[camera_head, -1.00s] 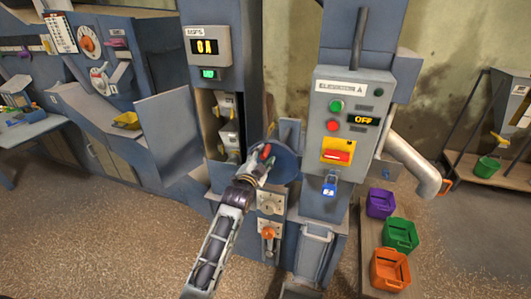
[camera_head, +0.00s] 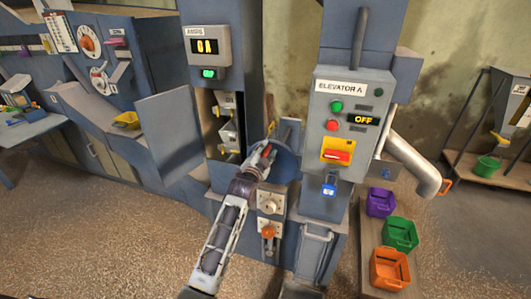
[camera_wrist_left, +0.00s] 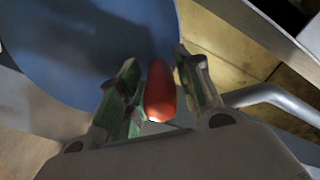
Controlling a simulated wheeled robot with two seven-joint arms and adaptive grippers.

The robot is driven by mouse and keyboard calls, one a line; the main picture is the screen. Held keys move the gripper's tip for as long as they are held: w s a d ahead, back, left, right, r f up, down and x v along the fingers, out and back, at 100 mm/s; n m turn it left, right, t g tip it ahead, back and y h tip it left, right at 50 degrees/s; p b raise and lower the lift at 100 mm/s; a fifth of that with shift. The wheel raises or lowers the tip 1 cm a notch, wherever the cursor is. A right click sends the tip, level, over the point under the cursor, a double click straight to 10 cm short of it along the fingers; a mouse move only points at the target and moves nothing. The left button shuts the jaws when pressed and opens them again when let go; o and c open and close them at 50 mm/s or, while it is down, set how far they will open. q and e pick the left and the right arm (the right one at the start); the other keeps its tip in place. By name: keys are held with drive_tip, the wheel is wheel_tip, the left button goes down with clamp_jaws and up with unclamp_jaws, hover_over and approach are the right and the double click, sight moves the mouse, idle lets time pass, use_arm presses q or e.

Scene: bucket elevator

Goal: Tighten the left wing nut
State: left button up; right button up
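A red rounded piece, seemingly the wing nut (camera_wrist_left: 160,92), stands between the two fingers of my left gripper (camera_wrist_left: 158,80) in the left wrist view. The fingers are parted around it, with narrow gaps at the sides; firm contact does not show. In the head view my left gripper (camera_head: 264,154) is in front of the round blue disc (camera_head: 285,163) at the elevator's lower housing. The disc also fills the upper left of the wrist view (camera_wrist_left: 85,45). The fingers and arm hide much of the nut in the head view. My right gripper is out of view.
The ELEVATOR A panel (camera_head: 347,125) reads OFF, with a blue padlock (camera_head: 329,188) below. An open shaft with buckets (camera_head: 228,135) is left of the gripper. Purple, green and orange bins (camera_head: 390,270) stand right.

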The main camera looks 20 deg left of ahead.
use_arm(q)
drive_tip(key=c, duration=0.4)
clamp_jaws()
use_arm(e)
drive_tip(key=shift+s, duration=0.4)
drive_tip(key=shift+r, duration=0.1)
use_arm(q)
drive_tip(key=shift+d+m+p, duration=0.4)
drive_tip(key=shift+m+p, duration=0.1)
drive_tip(key=shift+p, duration=0.25)
drive_tip(key=shift+d+m, duration=0.2)
drive_tip(key=shift+m, duration=0.1)
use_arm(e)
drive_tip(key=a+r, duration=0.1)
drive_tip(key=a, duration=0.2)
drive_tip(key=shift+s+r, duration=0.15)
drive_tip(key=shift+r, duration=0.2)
